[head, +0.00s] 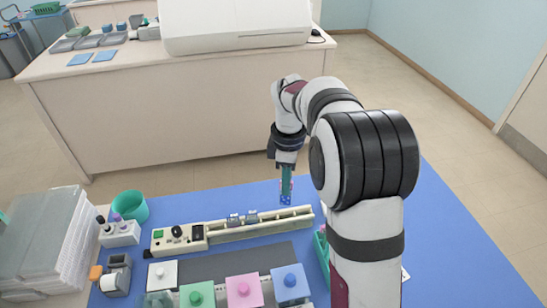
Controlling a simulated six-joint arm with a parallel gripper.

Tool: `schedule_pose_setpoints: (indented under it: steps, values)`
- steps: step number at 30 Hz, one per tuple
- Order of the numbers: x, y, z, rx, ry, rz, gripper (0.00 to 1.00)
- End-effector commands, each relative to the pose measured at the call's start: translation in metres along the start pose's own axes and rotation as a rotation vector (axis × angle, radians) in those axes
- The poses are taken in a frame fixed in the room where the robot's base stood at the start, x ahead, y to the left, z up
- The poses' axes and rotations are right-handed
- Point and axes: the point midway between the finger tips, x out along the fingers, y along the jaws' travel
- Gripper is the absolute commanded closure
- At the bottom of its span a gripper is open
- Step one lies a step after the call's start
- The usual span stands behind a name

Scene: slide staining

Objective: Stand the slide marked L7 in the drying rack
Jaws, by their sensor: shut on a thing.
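My gripper (286,178) points down above the back of the blue mat, behind the right end of a long cream rail unit. It is shut on a small slide (286,200), which hangs upright below the fingers and shows blue with light specks. Its marking is too small to read, so I cannot tell whether it says L7. A green rack-like holder (321,252) stands right of the rail and is partly hidden by my arm. I cannot tell for sure whether it is the drying rack.
The cream rail unit (262,226) carries small grey clips. In front are jars with white, green, pink and blue lids (291,285). At left are a teal cup (130,206), a bottle holder (119,233) and stacked trays (45,240). The mat's right side (455,250) is clear.

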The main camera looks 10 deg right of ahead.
Motion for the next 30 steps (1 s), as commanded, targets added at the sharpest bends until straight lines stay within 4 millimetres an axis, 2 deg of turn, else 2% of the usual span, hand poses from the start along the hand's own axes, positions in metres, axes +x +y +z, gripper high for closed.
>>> schedule_pose_setpoints:
  steps: [1,3,7,30]
  values:
    - [0.013,0.007,0.001,-0.104,0.0,-0.004,1.0]
    - [0.026,0.016,0.001,-0.241,0.001,-0.002,1.0]
    - [0.038,0.023,0.002,-0.365,0.002,0.001,1.0]
    - [0.107,0.023,0.002,-0.376,0.002,0.001,1.0]
